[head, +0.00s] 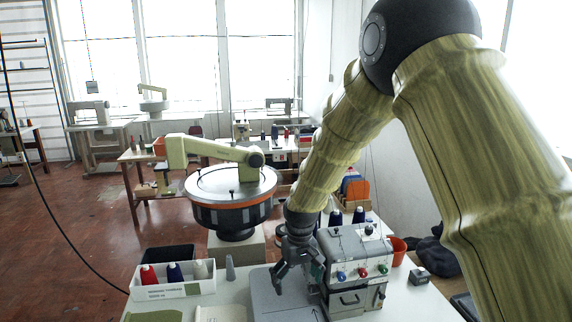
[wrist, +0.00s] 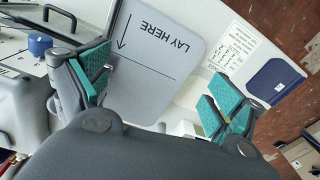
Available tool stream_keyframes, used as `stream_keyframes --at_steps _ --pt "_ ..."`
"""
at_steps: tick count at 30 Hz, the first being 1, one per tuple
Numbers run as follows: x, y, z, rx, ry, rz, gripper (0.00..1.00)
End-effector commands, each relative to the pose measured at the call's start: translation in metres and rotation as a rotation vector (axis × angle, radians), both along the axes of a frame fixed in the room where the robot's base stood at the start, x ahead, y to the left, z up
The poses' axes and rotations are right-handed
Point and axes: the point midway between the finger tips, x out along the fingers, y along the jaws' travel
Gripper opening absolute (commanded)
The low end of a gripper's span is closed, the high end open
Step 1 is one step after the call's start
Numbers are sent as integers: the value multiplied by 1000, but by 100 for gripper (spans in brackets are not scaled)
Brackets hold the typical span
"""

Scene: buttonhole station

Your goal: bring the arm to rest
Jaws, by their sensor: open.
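My gripper (head: 294,284) hangs pointing down from my arm, above the worktable and just left of the grey control box. In the wrist view its two fingers with teal pads stand wide apart (wrist: 160,92), with nothing between them. Beyond the fingers lies a flat grey plate (wrist: 150,65) printed "LAY HERE" with an arrow and a line. The plate also shows in the head view (head: 268,303), below my gripper. I cannot tell the exact gap between fingertips and plate.
The control box (head: 345,245) with coloured knobs stands close right of my gripper. A labelled white tray (head: 178,291) with cones and a grey cone (head: 230,268) stand left. A round machine (head: 232,195) stands behind. In the wrist view, a printed card (wrist: 232,48) lies beside the plate.

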Motion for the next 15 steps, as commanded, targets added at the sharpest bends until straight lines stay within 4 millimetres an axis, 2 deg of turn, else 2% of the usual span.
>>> stream_keyframes --at_steps 1,5,8,12,15 --pt "-6 -5 -16 4 6 -10 94" --pt "-23 -20 -59 13 11 -39 94" --pt "-43 -36 -102 23 13 -71 94" --pt "-82 -60 -162 32 14 -120 94" --pt "-113 -77 -200 38 15 -154 94"
